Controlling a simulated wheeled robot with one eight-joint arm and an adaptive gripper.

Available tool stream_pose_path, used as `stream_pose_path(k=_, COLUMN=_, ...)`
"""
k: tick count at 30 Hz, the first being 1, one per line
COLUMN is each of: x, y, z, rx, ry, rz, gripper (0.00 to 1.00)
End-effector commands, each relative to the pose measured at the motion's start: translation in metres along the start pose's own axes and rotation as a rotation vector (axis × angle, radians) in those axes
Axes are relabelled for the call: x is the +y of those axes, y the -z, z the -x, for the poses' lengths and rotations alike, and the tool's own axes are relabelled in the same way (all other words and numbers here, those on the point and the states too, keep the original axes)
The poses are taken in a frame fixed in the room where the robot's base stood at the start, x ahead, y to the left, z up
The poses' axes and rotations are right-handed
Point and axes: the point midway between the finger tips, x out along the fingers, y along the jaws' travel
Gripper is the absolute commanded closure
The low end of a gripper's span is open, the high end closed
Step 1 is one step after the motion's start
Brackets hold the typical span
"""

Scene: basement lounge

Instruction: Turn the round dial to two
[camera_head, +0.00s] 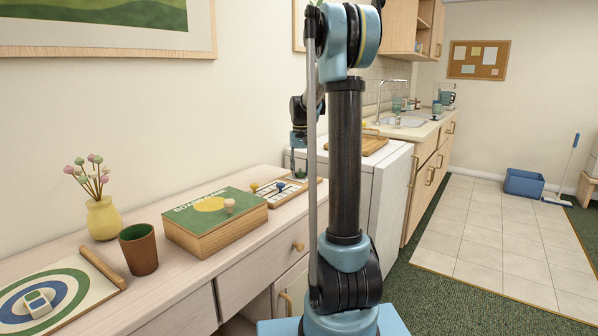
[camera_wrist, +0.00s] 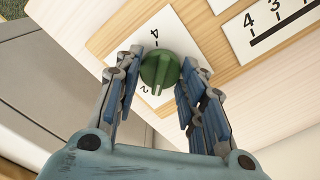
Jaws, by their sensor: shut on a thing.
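The round dial (camera_wrist: 158,68) is green and sits on a white plate on a wooden panel (camera_wrist: 105,35). Its pale pointer line faces down in the wrist view, just right of the printed 2, so it does not line up squarely with that number. Another numeral shows above the dial, and part of the plate is hidden by the fingers. My gripper (camera_wrist: 163,60) is shut on the dial, one finger on each side. In the head view my gripper (camera_head: 299,158) is over the far end of the panel (camera_head: 268,204), and the dial is small there.
The panel also carries a slider scale (camera_wrist: 280,22), with blue and yellow knobs in the head view. A green-topped box (camera_head: 213,218), brown cup (camera_head: 138,249) and yellow vase (camera_head: 103,218) stand nearer on the dresser. A white cabinet (camera_head: 378,190) stands beyond the panel.

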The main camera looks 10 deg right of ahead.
Motion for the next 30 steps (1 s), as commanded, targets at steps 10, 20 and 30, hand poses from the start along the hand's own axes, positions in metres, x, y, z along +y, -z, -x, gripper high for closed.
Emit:
stream_pose_path(k=10, x=0.0000, y=0.0000, z=-0.0003, rx=0.000, ry=0.000, rz=-0.232, gripper=0.87)
stream_pose_path(k=20, x=-0.0001, y=0.0000, z=-0.0003, rx=0.000, ry=0.001, rz=-0.322, gripper=0.87)
stream_pose_path(k=30, x=-0.0002, y=0.0000, z=-0.0003, rx=0.000, ry=0.001, rz=-0.331, gripper=0.87)
